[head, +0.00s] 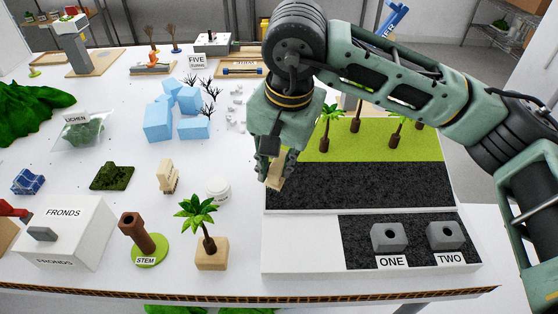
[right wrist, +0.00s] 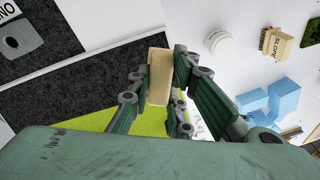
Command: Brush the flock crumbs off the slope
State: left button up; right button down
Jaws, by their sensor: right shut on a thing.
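My right gripper (head: 273,160) is shut on a pale wooden block-shaped piece (head: 275,175), perhaps the brush. It hangs over the left edge of the landscape board (head: 300,235). In the right wrist view the wooden piece (right wrist: 160,78) is between the fingers; its working end cannot be made out. The board has a bright green strip (head: 375,150) with several small palms and a speckled black band (head: 350,185) in front of it. I cannot make out flock crumbs on either, nor tell which part is the slope. My left gripper is not in view.
Two grey blocks, ONE (head: 388,237) and TWO (head: 446,236), stand on the board's front. Blue blocks (head: 160,120) stand farther back.

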jog(key=shift+s+r, duration=0.1)
jog(key=shift+r, duration=0.15)
jog(key=shift+s+r+p, duration=0.3)
jog(key=shift+r+p, duration=0.05)
jog(key=shift+r, duration=0.4)
jog(key=shift+s+r+p, duration=0.25)
jog(key=shift+r+p, duration=0.1)
jog(key=shift+r, duration=0.35)
